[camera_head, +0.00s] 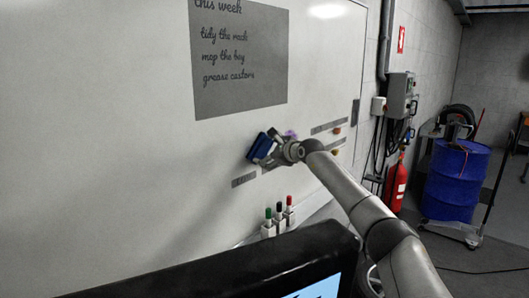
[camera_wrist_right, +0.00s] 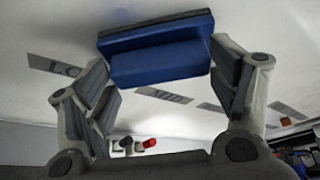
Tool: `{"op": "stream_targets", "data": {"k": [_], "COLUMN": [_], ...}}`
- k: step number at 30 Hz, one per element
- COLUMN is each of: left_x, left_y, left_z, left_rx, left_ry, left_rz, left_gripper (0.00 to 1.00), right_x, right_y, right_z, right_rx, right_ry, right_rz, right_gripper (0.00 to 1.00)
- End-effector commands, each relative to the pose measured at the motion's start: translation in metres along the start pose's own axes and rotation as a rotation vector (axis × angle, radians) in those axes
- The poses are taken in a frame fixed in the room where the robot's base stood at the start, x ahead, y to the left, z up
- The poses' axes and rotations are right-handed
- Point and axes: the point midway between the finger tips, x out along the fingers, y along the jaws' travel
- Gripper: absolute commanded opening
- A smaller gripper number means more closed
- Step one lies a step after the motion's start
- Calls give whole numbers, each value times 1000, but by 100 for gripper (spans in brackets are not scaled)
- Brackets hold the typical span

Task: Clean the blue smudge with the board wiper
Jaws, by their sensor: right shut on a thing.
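The board wiper (camera_head: 258,147) is a blue block with a dark pad. My right gripper (camera_head: 273,150) is shut on it in front of the whiteboard (camera_head: 130,130). In the right wrist view the blue wiper (camera_wrist_right: 158,62) sits between the two fingers of the gripper (camera_wrist_right: 162,72), its dark pad towards the white board. I cannot tell if the pad touches the board. A small purple patch (camera_head: 290,134) shows just right of the gripper, partly hidden; I cannot tell what it is. No clear blue smudge shows. My left gripper is not in view.
A grey notice (camera_head: 240,60) hangs above the wiper. Grey label strips (camera_head: 244,180) and small orange pieces (camera_head: 337,130) are on the board. Green, black and red markers (camera_head: 278,220) stand below it. A red extinguisher (camera_head: 396,185) and a blue drum (camera_head: 455,180) stand right.

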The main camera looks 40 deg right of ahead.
Motion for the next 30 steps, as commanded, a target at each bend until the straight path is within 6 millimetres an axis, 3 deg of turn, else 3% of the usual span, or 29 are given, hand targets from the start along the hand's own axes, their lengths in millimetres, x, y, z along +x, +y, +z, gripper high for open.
{"op": "stream_targets", "data": {"k": [18, 25, 30], "left_x": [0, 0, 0], "left_y": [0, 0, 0], "left_z": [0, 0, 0], "left_rx": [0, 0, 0], "left_ry": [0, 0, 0], "left_rz": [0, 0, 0], "left_gripper": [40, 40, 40], "right_x": [9, 8, 5], "right_y": [-26, -26, -15], "right_z": [-24, -23, -14], "right_rx": [2, -3, -7], "right_ry": [-3, -3, -3], "right_rz": [-1, -1, 0], "right_gripper": [61, 61, 61]}}
